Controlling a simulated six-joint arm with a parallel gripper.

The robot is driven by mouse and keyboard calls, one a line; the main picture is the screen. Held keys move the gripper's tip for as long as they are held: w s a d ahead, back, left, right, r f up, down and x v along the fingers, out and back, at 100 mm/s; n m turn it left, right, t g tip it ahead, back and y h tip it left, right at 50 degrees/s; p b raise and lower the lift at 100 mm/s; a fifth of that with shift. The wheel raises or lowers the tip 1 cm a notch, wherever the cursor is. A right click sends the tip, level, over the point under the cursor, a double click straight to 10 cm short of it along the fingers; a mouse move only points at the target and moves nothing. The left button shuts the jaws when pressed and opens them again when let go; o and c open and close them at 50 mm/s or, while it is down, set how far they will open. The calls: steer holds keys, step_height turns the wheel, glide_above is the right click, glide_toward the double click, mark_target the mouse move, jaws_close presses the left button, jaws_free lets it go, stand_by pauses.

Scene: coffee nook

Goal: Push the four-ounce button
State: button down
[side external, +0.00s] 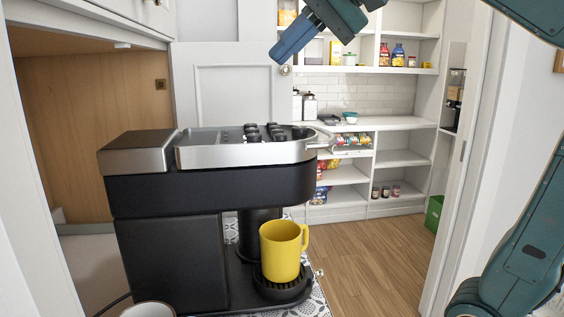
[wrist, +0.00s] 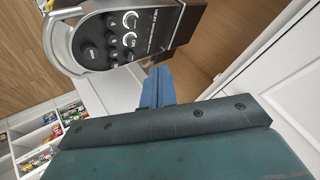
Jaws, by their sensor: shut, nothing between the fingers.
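The black and silver coffee machine (side external: 165,190) fills the left middle of the side external view. Its control panel (wrist: 122,45) shows at the top of the wrist view, with several black knobs and small round buttons; their labels are too small to tell which is the four-ounce button. The controls (side external: 265,132) stand up from the machine's top in the side external view. A yellow mug (side external: 280,255) stands upright on the drip tray under the spout. My gripper (side external: 284,55) is shut and empty, above the machine and apart from it. Its blue fingers show in the wrist view (wrist: 158,84).
A wooden-backed cabinet (side external: 90,130) is behind the machine at the left. White pantry shelves (side external: 400,125) with jars and packets stand at the back. A white cup rim (side external: 148,309) shows at the bottom edge. The air between my gripper and the panel looks clear.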

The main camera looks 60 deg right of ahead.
steer(key=shift+f, duration=0.2)
stand_by(0.4)
glide_toward(275, 134)
steer(key=shift+w+a+f, duration=0.3)
steer(key=shift+w+f, duration=0.15)
steer(key=shift+w, duration=0.35)
steer(key=shift+w+a+f, duration=0.35)
steer(key=shift+w+f, duration=0.1)
steer(key=shift+w, duration=0.35)
steer(key=shift+w+a+f, duration=0.3)
steer(key=shift+w+f, duration=0.2)
steer(key=shift+w, duration=0.25)
steer(key=shift+f, duration=1.2)
stand_by(2.0)
steer(key=shift+r, duration=0.1)
stand_by(0.3)
steer(key=shift+r, duration=1.1)
steer(key=shift+r, duration=0.2)
